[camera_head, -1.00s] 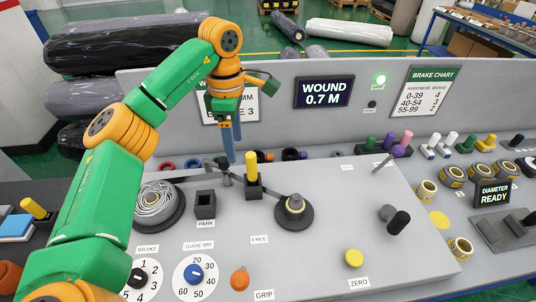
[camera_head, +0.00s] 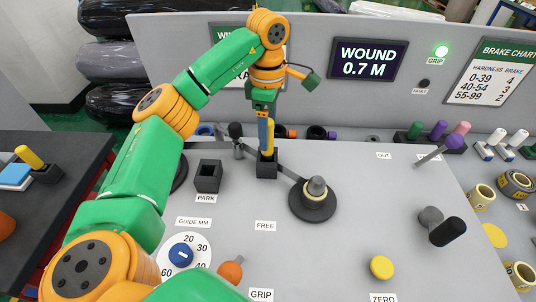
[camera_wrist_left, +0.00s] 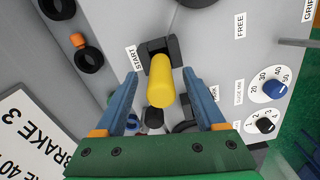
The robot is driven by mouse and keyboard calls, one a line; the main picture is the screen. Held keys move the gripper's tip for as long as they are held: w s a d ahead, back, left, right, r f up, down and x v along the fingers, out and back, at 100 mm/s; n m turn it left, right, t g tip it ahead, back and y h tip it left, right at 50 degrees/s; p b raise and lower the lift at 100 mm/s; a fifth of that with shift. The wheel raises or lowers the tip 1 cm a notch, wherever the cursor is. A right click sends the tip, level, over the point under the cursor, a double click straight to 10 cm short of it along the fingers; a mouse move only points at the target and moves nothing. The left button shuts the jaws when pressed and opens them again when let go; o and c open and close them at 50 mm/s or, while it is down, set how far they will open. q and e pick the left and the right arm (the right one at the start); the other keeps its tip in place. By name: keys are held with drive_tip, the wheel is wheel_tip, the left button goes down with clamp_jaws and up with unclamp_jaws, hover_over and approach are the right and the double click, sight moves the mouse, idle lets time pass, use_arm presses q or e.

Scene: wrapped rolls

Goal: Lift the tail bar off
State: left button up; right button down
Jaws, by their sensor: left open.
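The tail bar's upright yellow handle (camera_head: 270,137) stands in a dark block (camera_head: 267,167) on the grey panel. My left gripper (camera_head: 265,140) is over it, with its blue fingers reaching down beside the handle. In the left wrist view the yellow handle (camera_wrist_left: 160,82) lies between the two open blue fingers (camera_wrist_left: 160,78), with a gap on each side. The dark block (camera_wrist_left: 158,50) there is beside the START label. My right gripper is not in view.
An empty dark PARK socket (camera_head: 208,177) stands left of the block. A dark disc with a grey spindle (camera_head: 315,195) is to the right. A crank with a black grip (camera_head: 445,230) and a yellow button (camera_head: 382,267) are further right. The backboard (camera_head: 190,60) rises behind.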

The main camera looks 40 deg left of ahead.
use_arm(q)
wheel_tip(320, 180, down, 4)
drive_tip(key=shift+s+a+f+p, duration=0.1)
drive_tip(key=shift+a+p, duration=0.05)
drive_tip(key=shift+p, duration=0.35)
clamp_jaws()
drive_tip(key=shift+r, duration=0.35)
wheel_tip(320, 180, up, 9)
drive_tip(key=shift+r+p, duration=0.2)
drive_tip(key=shift+p, duration=0.6)
